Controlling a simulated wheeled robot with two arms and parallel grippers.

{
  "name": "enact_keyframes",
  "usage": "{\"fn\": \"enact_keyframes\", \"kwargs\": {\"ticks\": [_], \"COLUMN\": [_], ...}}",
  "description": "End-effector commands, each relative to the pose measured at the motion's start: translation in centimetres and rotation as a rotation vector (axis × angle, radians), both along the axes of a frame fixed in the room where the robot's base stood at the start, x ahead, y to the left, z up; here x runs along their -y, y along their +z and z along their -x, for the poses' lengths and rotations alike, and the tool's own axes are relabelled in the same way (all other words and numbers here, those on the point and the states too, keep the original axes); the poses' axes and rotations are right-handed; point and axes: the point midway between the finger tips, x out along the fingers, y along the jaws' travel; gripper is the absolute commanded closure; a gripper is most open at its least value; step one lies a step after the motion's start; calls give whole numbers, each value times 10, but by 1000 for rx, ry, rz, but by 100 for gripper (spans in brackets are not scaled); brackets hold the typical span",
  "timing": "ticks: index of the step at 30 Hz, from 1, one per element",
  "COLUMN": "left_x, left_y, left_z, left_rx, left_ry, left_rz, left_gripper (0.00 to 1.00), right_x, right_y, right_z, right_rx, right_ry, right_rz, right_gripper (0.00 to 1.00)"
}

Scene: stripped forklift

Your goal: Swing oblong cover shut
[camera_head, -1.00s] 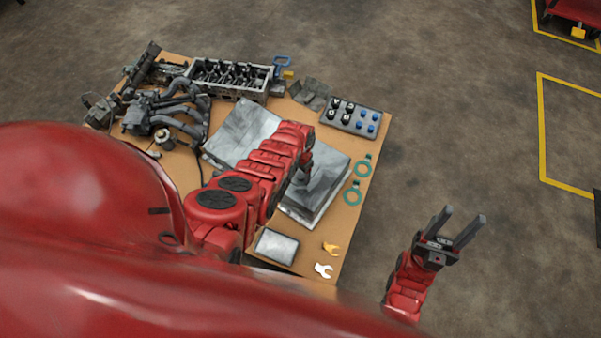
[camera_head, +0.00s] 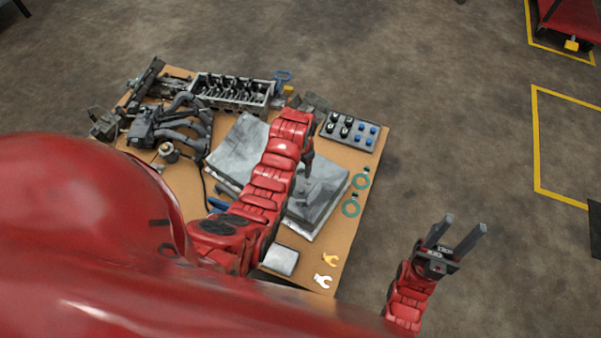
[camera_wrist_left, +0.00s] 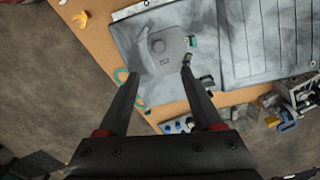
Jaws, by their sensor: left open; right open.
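A grey oblong case or cover lies on the table in two panels, one on the left (camera_head: 238,148) and one on the right (camera_head: 325,190). I cannot tell which part is the hinged cover. My left gripper (camera_head: 308,168) is over the right panel, pointing down. In the left wrist view its open jaws (camera_wrist_left: 155,70) frame the plate's near edge, with nothing between them. My right gripper (camera_head: 455,235) is open and empty, off the table's right side.
A tray with black and blue knobs (camera_head: 348,130) is at the table's back right. Green rings (camera_head: 351,209) lie near the right edge. Engine parts (camera_head: 180,125) crowd the back left.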

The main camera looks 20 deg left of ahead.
Motion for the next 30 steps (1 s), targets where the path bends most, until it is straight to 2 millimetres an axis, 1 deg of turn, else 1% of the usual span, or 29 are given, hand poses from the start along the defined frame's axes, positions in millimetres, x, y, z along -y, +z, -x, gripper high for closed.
{"fn": "enact_keyframes", "kwargs": {"ticks": [1, 3, 6, 9, 26, 29, 30], "left_x": [0, 0, 0, 0, 0, 0, -1], "left_y": [9, 16, 24, 27, 26, 20, 18], "left_z": [-1, -1, 0, 0, -1, -14, -23], "left_rx": [4, 2, 0, 1, 9, 82, 136], "left_ry": [0, 0, 0, 0, 1, 11, 20], "left_rz": [0, 0, 0, -1, -1, -8, -12], "left_gripper": [33, 33, 33, 33, 33, 33, 33], "right_x": [0, 0, 0, 0, 0, 0, 0], "right_y": [1, 2, 2, 2, 2, 2, 2], "right_z": [0, 0, 0, 0, 0, 0, 0], "right_rx": [0, 0, 0, 0, 0, 0, 0], "right_ry": [0, 0, 0, 0, 0, 0, 0], "right_rz": [0, 0, 0, 0, 0, 0, 0], "right_gripper": [50, 50, 50, 50, 50, 50, 50]}}
